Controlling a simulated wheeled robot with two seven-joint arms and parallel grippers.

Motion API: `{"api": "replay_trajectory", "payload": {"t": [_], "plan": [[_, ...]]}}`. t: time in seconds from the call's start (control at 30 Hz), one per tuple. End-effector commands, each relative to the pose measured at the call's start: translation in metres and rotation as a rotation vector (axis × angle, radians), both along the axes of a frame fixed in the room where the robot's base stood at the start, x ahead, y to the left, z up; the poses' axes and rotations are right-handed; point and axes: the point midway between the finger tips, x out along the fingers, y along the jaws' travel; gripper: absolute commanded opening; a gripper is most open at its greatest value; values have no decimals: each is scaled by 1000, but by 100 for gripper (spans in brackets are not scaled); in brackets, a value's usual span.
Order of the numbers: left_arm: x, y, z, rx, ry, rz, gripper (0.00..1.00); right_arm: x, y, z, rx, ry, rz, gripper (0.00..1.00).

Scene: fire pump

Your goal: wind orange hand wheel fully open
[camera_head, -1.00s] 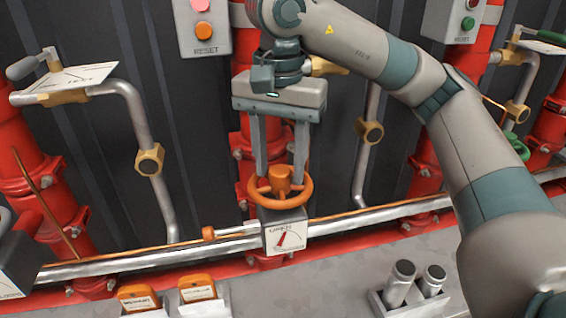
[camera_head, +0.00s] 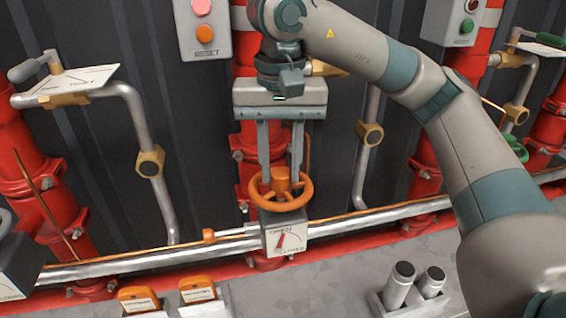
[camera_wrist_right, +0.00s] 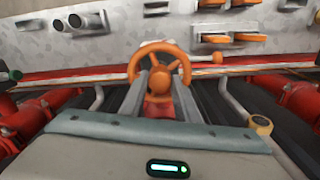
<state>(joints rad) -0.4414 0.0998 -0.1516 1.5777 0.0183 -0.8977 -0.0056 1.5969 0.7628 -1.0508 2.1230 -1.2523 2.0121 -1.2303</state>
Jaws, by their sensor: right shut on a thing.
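The orange hand wheel (camera_head: 262,196) sits on the red pipe in the middle of the head view, with an orange hub at its centre. My right gripper (camera_head: 281,176) points down at it from above. Its two grey fingers straddle the hub inside the rim and are shut on the wheel. In the right wrist view the wheel (camera_wrist_right: 134,62) stands beyond the fingertips of my right gripper (camera_wrist_right: 160,82), with the hub between them. My left gripper is out of view.
A grey control box (camera_head: 203,28) hangs behind, left of my arm. A silver pipe (camera_head: 150,258) runs across below the wheel. Orange padlock-like items (camera_head: 197,290) and grey cylinders (camera_head: 400,284) stand in holders on the front ledge. Bent pipes (camera_head: 133,115) flank the wheel.

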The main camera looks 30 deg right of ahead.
Motion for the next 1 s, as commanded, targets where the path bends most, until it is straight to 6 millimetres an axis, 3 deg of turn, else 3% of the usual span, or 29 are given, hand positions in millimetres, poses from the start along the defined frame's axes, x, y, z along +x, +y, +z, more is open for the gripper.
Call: {"api": "replay_trajectory", "payload": {"t": [0.3,0.77,1.0], "plan": [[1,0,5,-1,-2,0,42,2,0,-1,0,4,284,0],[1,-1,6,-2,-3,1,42,3,0,-2,-1,5,332,0],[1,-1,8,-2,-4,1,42,3,0,-2,-3,5,530,0]]}}
